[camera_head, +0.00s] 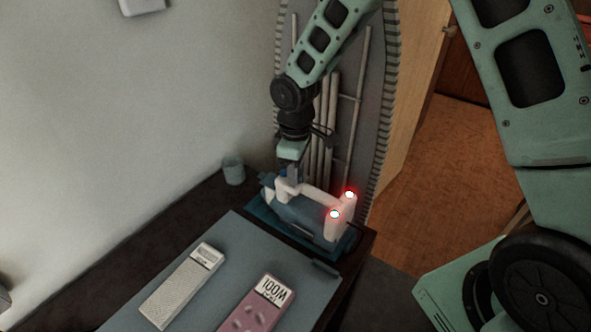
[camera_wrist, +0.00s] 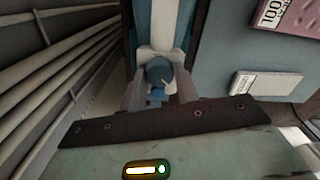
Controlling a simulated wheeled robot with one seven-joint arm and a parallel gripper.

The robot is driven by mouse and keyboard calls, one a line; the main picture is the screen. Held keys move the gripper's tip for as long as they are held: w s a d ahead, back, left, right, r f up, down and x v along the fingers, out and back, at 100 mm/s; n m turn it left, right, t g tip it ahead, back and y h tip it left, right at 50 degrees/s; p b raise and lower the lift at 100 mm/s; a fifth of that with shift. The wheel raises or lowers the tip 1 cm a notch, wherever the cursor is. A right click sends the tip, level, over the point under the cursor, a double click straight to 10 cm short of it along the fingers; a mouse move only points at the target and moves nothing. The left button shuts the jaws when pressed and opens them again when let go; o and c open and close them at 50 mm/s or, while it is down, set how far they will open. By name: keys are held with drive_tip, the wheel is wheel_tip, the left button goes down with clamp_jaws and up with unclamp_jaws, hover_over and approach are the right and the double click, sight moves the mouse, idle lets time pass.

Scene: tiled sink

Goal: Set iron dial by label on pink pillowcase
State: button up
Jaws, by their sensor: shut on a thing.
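The blue-and-white iron (camera_head: 305,208) lies on a dark blue base at the back end of the table. My gripper (camera_head: 292,178) reaches down to the iron's left end. In the wrist view, my gripper's two pale fingers (camera_wrist: 158,86) stand on either side of the round blue dial (camera_wrist: 158,70), shut on it. A pale pointer line shows on the dial; its setting marks cannot be read. The folded pink pillowcase (camera_head: 248,314) lies at the front. Its white label (camera_head: 271,289) appears upside down and reads "WOOL"; the wrist view shows "100" on it (camera_wrist: 272,13).
A pale folded cloth (camera_head: 182,287) with a small label lies left of the pillowcase on the grey mat (camera_head: 232,252). A light blue cup (camera_head: 233,171) stands by the wall. The upright ironing board (camera_head: 350,120) is close behind my arm. Two red lights glow on the iron's right end.

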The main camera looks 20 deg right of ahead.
drive_tip(key=m, duration=0.6)
drive_tip(key=shift+m, duration=0.4)
idle(0.3)
drive_tip(key=o, duration=1)
wheel_tip(320, 180, up, 18)
drive_tip(key=shift+f+b, duration=0.25)
drive_tip(key=shift+b, duration=0.2)
drive_tip(key=s+a+f+n, duration=0.1)
drive_tip(key=s+a, duration=0.1)
drive_tip(key=s, duration=0.7)
drive_tip(key=s+a+f+n, duration=0.1)
drive_tip(key=s+a+f, duration=0.1)
drive_tip(key=s, duration=0.7)
drive_tip(key=s+a+f+n, duration=0.1)
drive_tip(key=s+a+n, duration=0.1)
drive_tip(key=s, duration=0.7)
drive_tip(key=shift+s+f+y, duration=0.15)
drive_tip(key=shift+f+y, duration=0.15)
